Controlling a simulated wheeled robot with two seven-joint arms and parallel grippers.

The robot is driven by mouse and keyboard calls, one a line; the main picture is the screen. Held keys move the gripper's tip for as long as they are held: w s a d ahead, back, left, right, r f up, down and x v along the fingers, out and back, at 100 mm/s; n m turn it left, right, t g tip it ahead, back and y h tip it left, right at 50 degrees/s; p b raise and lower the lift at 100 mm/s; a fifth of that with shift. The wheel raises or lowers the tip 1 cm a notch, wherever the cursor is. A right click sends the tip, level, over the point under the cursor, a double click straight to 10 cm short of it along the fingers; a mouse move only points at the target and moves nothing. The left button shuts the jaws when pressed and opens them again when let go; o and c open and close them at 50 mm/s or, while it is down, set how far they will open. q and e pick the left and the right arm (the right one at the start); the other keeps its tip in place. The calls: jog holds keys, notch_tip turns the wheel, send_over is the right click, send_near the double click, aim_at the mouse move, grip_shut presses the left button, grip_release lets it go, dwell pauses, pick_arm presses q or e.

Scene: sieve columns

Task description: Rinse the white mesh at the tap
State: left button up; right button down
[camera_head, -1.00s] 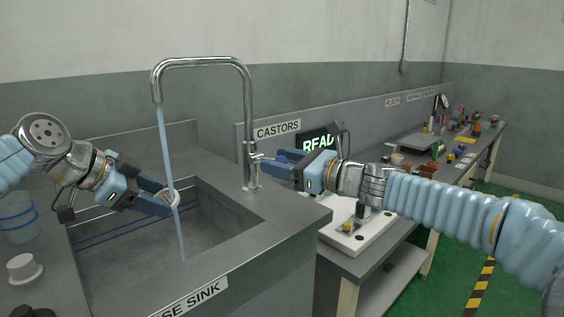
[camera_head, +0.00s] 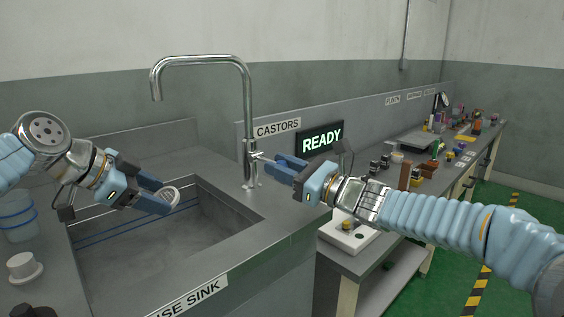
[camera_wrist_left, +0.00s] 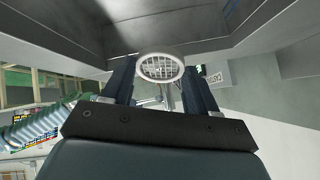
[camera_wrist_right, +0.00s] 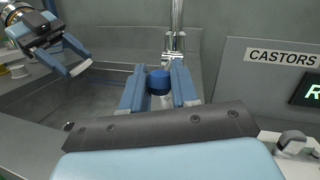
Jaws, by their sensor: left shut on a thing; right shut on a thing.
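The white mesh (camera_head: 170,196), a round white ring with a grid, is held over the sink (camera_head: 130,262) by my left gripper (camera_head: 162,199). In the left wrist view the mesh (camera_wrist_left: 160,67) sits between the two fingertips. The chrome tap (camera_head: 249,110) arches over the sink, with its spout (camera_head: 156,88) above and slightly left of the mesh. No water runs from it. My right gripper (camera_head: 278,166) is at the tap's side lever. In the right wrist view it is shut on a blue knob (camera_wrist_right: 159,82) by the tap's base.
A sink label (camera_head: 190,300) is on the front rim. Blue-banded cups (camera_head: 17,220) and a white knob-like piece (camera_head: 24,268) stand left. A CASTORS panel (camera_head: 277,128) and lit READY sign (camera_head: 320,138) are behind my right gripper. A cluttered bench (camera_head: 430,175) runs right.

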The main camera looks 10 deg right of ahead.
jog(key=shift+f, duration=0.25)
jog(key=c, duration=0.9)
grip_release()
jog(key=shift+t, duration=0.3)
jog(key=v, duration=1.2)
